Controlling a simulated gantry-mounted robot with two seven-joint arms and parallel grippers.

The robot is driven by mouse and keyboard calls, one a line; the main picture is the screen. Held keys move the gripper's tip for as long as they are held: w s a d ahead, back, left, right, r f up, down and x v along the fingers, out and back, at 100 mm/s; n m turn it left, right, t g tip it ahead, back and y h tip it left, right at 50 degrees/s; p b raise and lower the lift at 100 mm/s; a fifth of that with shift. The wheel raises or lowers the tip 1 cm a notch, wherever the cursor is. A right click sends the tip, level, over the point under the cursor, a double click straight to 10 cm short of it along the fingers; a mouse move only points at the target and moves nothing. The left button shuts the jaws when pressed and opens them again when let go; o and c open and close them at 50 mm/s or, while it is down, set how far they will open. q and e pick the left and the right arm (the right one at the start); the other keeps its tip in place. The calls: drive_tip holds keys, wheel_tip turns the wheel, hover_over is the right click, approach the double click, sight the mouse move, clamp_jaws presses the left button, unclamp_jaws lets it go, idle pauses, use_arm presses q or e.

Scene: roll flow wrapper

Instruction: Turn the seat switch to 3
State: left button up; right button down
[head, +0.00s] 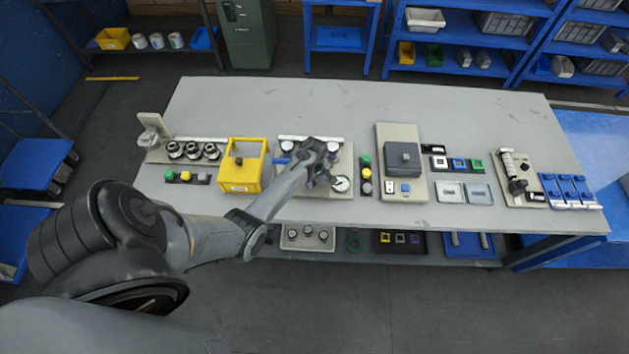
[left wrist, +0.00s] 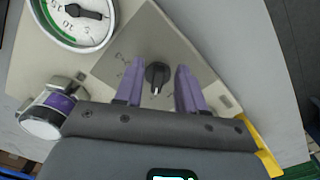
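The seat switch is a black knob (left wrist: 157,76) on a grey triangular-looking plate (left wrist: 165,38) in the left wrist view. A pale pointer mark shows on the knob's lower side; small marks on the plate beside it are too faint to read. My left gripper (left wrist: 160,65) has its two purple fingers apart, one on each side of the knob, with visible gaps to it. In the head view my left gripper (head: 318,178) is over the middle panel (head: 310,191), and its hand hides the knob. My right gripper is not in view.
A round dial gauge (left wrist: 80,20) and a purple-banded metal fitting (left wrist: 52,108) lie close to the gripper. A yellow frame box (head: 240,185) stands left of the panel; coloured buttons (head: 365,174) and a grey box (head: 403,156) stand right. The table's back is clear.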

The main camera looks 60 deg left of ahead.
use_arm(q)
clamp_jaws()
idle(0.4)
drive_tip(key=shift+s+r+m+p, duration=0.1)
drive_tip(key=shift+m+p, duration=0.5)
drive_tip(key=shift+p, duration=0.1)
drive_tip(key=shift+s+m+p, duration=0.1)
drive_tip(key=shift+m+p, duration=0.7)
drive_tip(key=shift+m, duration=0.2)
drive_tip(key=shift+s+a+m+p, duration=0.1)
drive_tip(key=shift+m+p, duration=0.45)
drive_tip(key=shift+m, duration=0.45)
drive_tip(key=shift+s+m+p, duration=0.1)
drive_tip(key=shift+m+p, duration=0.25)
drive_tip(key=shift+m, duration=0.45)
